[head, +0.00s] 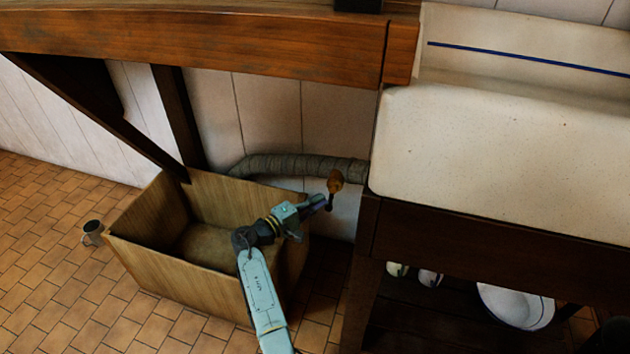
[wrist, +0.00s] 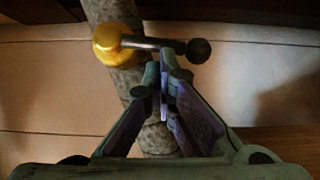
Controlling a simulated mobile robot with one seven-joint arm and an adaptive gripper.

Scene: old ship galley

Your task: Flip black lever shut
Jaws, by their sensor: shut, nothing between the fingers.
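The black lever (wrist: 158,44) sits on a brass valve (wrist: 108,42) and ends in a dark ball knob (wrist: 198,50). In the wrist view it points right, across the grey wrapped pipe. In the head view the brass valve (head: 335,181) is at the pipe's right end, and the dark lever (head: 330,202) hangs down from it. My gripper (wrist: 167,72) is shut and empty, its fingertips just below the lever's shaft in the wrist view; I cannot tell if they touch it. In the head view my gripper (head: 322,202) is right beside the lever.
A wooden crate (head: 160,268) stands under my arm. A grey mug (head: 93,232) is left of it on the tiles. A wooden beam (head: 200,45) runs above. A stone sink (head: 500,150) on a dark stand is to the right, with a white bowl (head: 515,306) below.

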